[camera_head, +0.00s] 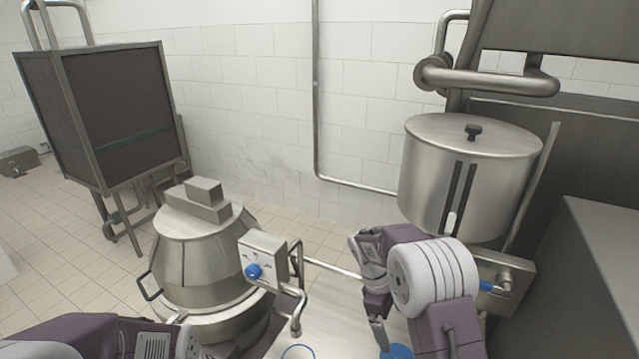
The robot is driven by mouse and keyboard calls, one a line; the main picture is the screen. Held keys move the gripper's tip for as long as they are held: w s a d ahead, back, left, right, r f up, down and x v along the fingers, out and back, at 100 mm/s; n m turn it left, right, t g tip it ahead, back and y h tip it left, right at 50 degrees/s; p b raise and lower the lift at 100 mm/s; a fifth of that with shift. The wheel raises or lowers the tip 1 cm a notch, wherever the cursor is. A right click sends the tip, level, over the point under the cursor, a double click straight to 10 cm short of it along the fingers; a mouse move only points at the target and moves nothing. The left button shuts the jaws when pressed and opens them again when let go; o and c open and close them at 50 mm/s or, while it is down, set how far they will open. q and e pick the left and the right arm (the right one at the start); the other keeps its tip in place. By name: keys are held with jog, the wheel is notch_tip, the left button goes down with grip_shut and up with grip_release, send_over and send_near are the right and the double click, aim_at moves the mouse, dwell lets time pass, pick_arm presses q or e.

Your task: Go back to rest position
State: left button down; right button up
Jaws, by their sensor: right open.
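My right arm comes in at the bottom right, and its gripper (377,318) is open and points down over the light work surface. I see nothing between its fingers. A blue round thing (397,351) lies right beside and below the gripper, partly cut off by the bottom edge. A thin blue ring (298,352), perhaps a cup rim, shows at the bottom edge to the left. My left arm shows at the bottom left, but its gripper fingers are outside the picture.
A steel machine (195,262) with a control box, blue knob (253,271) and bent spout (296,318) stands at left centre. A dark framed cabinet (120,110) stands back left. Tiled floor lies between.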

jog(key=s+r+m+y, duration=0.1)
jog(key=s+r, duration=0.4)
jog(key=s+a+f+m+t+y, duration=0.1)
jog(key=s+a+f+m, duration=0.1)
jog(key=s+m, duration=0.3)
jog(key=s+a+f+m+t+y, duration=0.2)
jog(key=s+m, duration=0.3)
jog(key=shift+s+a, duration=0.2)
jog(key=shift+a, duration=0.2)
jog(key=shift+s, duration=0.15)
